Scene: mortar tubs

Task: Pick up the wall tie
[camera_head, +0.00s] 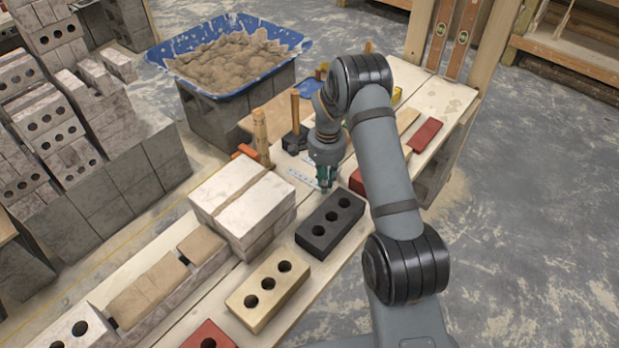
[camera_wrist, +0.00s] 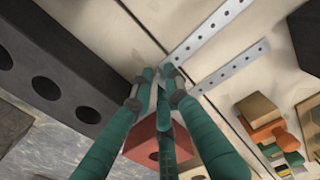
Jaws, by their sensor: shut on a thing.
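A perforated metal wall tie (camera_wrist: 208,30) runs from my fingertips toward the upper right in the wrist view. A second similar strip (camera_wrist: 232,68) lies beside it on the pale board, with its near end close to my fingers. In the head view, a strip (camera_head: 303,177) shows on the board left of my gripper (camera_head: 325,187). My gripper (camera_wrist: 163,80) points down with its teal fingers together, shut at the near end of the wall tie. The fingers hide the gripped end. I cannot tell whether the tie is clear of the board.
A black three-hole brick (camera_head: 330,224) lies close in front of my gripper. A red brick (camera_wrist: 146,140) is near the fingers. A pale block stack (camera_head: 241,200), a hammer (camera_head: 295,125) and a blue tub of mortar (camera_head: 298,42) stand around.

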